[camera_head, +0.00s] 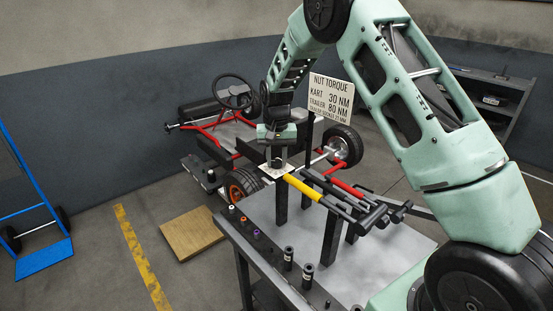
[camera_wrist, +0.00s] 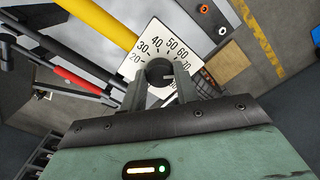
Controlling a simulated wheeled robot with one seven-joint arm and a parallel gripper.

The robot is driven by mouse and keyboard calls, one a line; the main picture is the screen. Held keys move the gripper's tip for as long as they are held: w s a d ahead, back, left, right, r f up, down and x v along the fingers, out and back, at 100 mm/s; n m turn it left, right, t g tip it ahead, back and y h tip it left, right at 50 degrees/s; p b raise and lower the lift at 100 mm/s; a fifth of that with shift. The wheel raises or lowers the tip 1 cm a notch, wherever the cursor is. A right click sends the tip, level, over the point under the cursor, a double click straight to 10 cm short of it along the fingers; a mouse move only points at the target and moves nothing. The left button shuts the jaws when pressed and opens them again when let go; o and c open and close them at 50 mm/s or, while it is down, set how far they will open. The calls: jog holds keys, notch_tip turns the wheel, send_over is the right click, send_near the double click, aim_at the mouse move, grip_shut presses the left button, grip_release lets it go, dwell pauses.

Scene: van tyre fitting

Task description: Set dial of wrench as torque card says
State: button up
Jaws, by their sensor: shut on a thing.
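The torque card (camera_head: 331,98) stands on a post behind the bench and reads "NUT TORQUE, KART 30 NM", with an 80 NM line below that seems to say trailer; the smallest line is blurred. The yellow-handled wrench (camera_head: 305,188) lies on a raised rack, with a white scale plate (camera_wrist: 143,47) at its end. The plate shows numbers from 20 upwards around a dark round dial knob (camera_wrist: 159,66). My gripper (camera_head: 279,164) is over the plate, its fingers shut on the knob. The fingers hide part of the scale, and I cannot tell where the knob points.
A red-handled wrench (camera_head: 345,187) lies beside the yellow one on the rack. Several sockets stand along the left edge of the grey bench (camera_head: 262,207). A kart with a red frame (camera_head: 215,124) is behind. A wooden board (camera_head: 191,233) lies on the floor at left.

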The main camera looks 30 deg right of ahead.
aim_at(276, 161)
jog(key=m, duration=0.5)
jog(key=shift+m, duration=0.4)
dwell(0.3)
jog(key=o, duration=1)
notch_tip(276, 161, up, 18)
jog(key=b, duration=0.3)
jog(key=shift+f, duration=0.25)
